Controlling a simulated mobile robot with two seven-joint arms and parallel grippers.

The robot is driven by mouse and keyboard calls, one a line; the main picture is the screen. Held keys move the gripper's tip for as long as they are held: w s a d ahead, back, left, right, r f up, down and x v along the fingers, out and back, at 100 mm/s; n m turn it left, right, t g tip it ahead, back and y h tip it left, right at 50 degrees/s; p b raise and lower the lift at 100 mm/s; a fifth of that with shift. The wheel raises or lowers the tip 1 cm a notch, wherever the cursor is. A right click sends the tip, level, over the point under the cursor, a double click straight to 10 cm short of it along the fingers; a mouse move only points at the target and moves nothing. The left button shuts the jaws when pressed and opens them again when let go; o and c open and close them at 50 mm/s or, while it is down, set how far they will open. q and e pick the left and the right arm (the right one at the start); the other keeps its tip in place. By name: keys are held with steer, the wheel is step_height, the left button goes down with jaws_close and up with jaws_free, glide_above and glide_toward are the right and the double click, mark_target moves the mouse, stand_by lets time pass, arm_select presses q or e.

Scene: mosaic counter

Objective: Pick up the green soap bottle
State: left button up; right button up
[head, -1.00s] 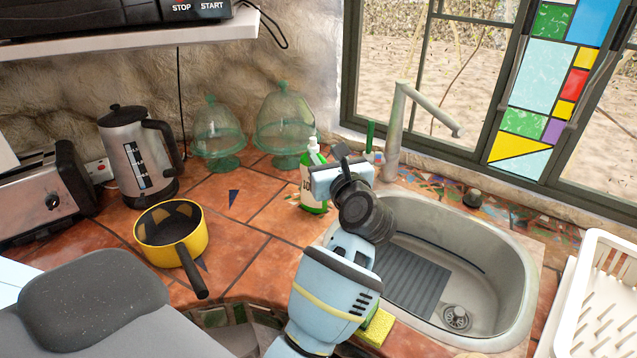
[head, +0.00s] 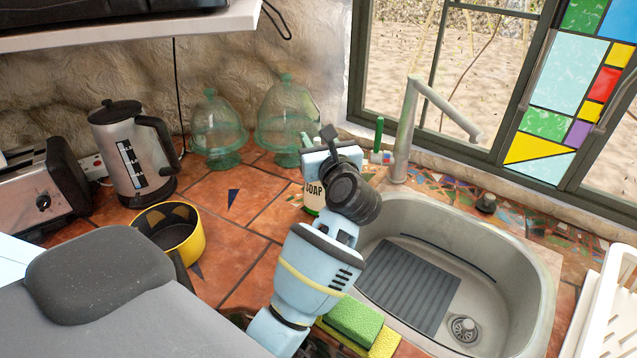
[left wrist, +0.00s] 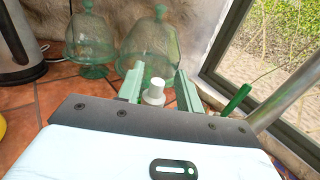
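The green soap bottle (head: 313,196) stands on the tiled counter beside the sink. In the head view only a strip of its body and label shows, with my left gripper (head: 318,152) in front of its upper part. In the left wrist view its pale pump top (left wrist: 153,92) sits between the two fingers of my left gripper (left wrist: 158,86). The fingers are apart, with a gap visible on each side of the pump. The bottle's body is hidden in that view. My right gripper is not in view.
The sink (head: 520,270) is right of the bottle, with a tap (head: 408,130) behind. Two glass domes (head: 285,120) (head: 218,130) stand behind and left. A kettle (head: 130,155), yellow pan (head: 190,243) and toaster (head: 45,190) are at left. Sponges (head: 353,322) lie at the sink's front edge.

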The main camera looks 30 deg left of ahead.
arm_select(q)
steer(key=shift+s+d+r, duration=0.1)
steer(key=shift+s+r, duration=0.1)
steer(key=shift+s, duration=0.15)
steer(key=shift+c, duration=0.6)
steer(key=shift+w+f, duration=0.1)
jaws_close()
steer(key=shift+r, duration=0.2)
step_height(320, 180, up, 10)
steer(key=shift+f, duration=0.1)
